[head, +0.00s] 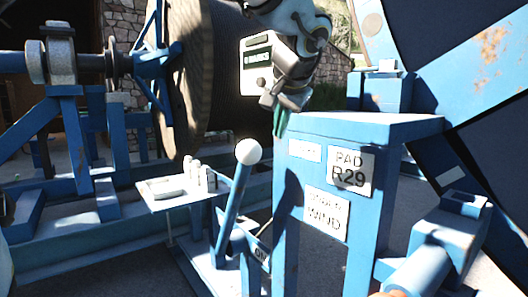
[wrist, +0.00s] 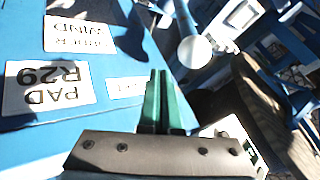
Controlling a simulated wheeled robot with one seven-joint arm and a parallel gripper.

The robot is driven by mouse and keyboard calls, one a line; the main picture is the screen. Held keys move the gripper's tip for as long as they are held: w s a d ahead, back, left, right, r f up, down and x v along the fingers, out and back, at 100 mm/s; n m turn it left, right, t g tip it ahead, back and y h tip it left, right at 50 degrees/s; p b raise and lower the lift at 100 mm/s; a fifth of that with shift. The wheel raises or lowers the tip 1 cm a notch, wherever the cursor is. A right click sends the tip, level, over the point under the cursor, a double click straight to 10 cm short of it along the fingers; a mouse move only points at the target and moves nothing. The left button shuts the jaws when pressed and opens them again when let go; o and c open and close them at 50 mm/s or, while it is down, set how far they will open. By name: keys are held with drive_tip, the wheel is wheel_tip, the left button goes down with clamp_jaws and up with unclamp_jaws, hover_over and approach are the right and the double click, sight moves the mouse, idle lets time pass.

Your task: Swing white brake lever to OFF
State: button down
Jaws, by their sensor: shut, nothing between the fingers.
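The brake lever (head: 232,200) is a blue rod with a white ball knob (head: 248,152), tilted with its top to the right in the head view. The white knob also shows in the wrist view (wrist: 195,52), beyond the fingertips and to the right. My gripper (head: 280,122) has green fingers, shut and empty, pointing down beside the blue post's top left edge. In the wrist view the shut fingers (wrist: 156,75) are apart from the knob.
The blue post (head: 400,128) carries white labels, one reading "PAD R29" (head: 351,170). A small white tray (head: 160,203) with several small items stands left of the lever. A large cable reel (head: 205,90) is behind. Open space lies above the knob.

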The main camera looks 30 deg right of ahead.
drive_tip(key=shift+w+f, duration=0.1)
drive_tip(key=w+f+p, duration=0.3)
drive_tip(key=w+f, duration=0.3)
drive_tip(key=w, duration=0.3)
drive_tip(key=shift+w+d+f, duration=0.15)
drive_tip(key=shift+w+f, duration=0.2)
drive_tip(key=shift+p, duration=0.3)
